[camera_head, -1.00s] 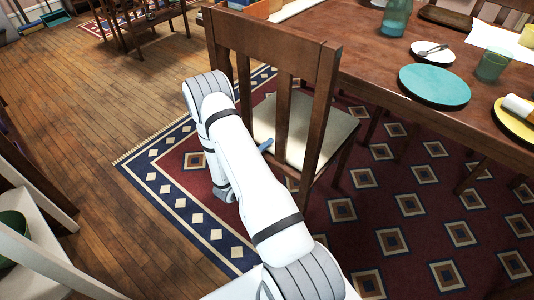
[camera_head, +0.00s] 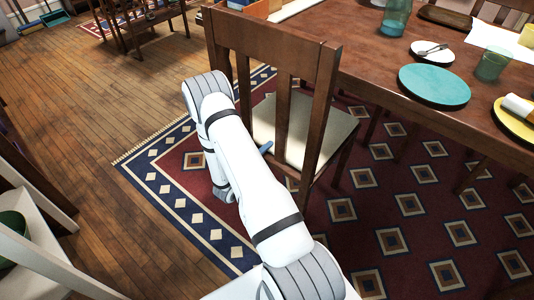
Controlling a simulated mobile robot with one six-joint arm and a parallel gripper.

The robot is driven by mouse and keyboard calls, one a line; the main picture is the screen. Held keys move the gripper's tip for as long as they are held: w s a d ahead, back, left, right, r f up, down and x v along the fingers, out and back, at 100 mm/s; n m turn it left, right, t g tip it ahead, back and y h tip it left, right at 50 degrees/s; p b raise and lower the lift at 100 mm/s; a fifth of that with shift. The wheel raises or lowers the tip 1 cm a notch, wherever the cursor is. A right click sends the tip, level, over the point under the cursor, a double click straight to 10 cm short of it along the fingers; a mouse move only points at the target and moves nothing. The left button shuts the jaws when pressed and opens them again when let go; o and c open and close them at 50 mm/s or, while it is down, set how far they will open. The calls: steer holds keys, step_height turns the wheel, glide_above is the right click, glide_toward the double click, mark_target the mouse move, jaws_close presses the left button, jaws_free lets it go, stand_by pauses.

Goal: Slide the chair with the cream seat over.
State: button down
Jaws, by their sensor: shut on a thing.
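The wooden chair (camera_head: 325,100) with the cream seat (camera_head: 318,132) stands upright at the table, its slatted back towards me. My white arm reaches across in front of the chair's left part and hides some of the seat and lower frame. Only a small blue-grey tip of my gripper (camera_head: 265,147) shows past the forearm, against the chair's back slats. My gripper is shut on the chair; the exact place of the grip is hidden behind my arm.
The dining table (camera_head: 365,65) is close to the chair's far side, with a teal plate (camera_head: 434,85) and glasses on it. A patterned rug (camera_head: 410,200) lies under the chair. Bare wood floor (camera_head: 100,110) is open at left. A white-framed piece (camera_head: 35,240) stands at lower left.

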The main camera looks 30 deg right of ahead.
steer(key=shift+f, duration=0.15)
stand_by(0.4)
steer(key=shift+s+d+f, duration=0.1)
steer(key=shift+s+d, duration=0.05)
